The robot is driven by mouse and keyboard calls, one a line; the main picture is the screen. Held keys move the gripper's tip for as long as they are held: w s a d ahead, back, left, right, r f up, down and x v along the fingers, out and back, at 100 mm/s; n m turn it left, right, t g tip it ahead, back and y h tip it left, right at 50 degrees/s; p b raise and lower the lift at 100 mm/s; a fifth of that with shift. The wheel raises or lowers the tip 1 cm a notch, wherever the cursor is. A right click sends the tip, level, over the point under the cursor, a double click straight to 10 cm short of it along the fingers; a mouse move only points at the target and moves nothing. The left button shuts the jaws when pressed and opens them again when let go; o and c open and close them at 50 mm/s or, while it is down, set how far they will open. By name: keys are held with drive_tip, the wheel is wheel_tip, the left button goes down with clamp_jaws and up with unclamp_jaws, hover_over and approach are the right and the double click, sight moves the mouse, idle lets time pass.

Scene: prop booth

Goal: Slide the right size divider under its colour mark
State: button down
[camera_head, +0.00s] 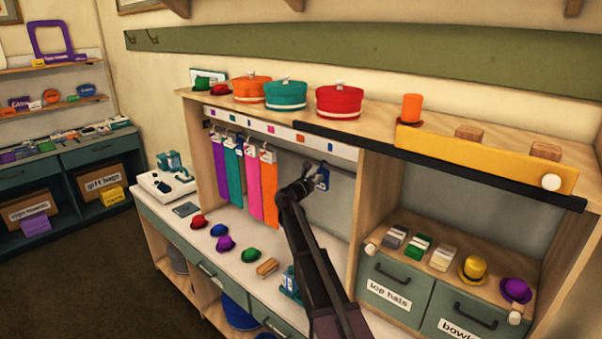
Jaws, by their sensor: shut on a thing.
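My gripper (308,183) reaches up into the open bay and is shut on a small blue divider (323,178) with a white label. The divider is at or close to the hanging rail (342,174); I cannot tell whether it touches it. A white strip (257,127) above the rail carries small colour marks, among them an orange mark (300,138) and a blue mark (331,147). The held divider is below the blue mark, slightly left of it in the picture. Purple, teal, pink and orange cloths (262,192) hang on the rail to the left, with white-labelled pieces at their tops.
A wooden upright (372,205) bounds the bay on the right. A dark bar (430,165) runs along the top edge. The rail right of the divider is clear.

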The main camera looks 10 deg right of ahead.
drive_tip(key=shift+s+d, duration=1)
drive_tip(key=shift+s, duration=0.25)
drive_tip(key=c, duration=0.5)
unclamp_jaws()
drive_tip(key=shift+c, duration=0.2)
drive_tip(key=v, duration=1.2)
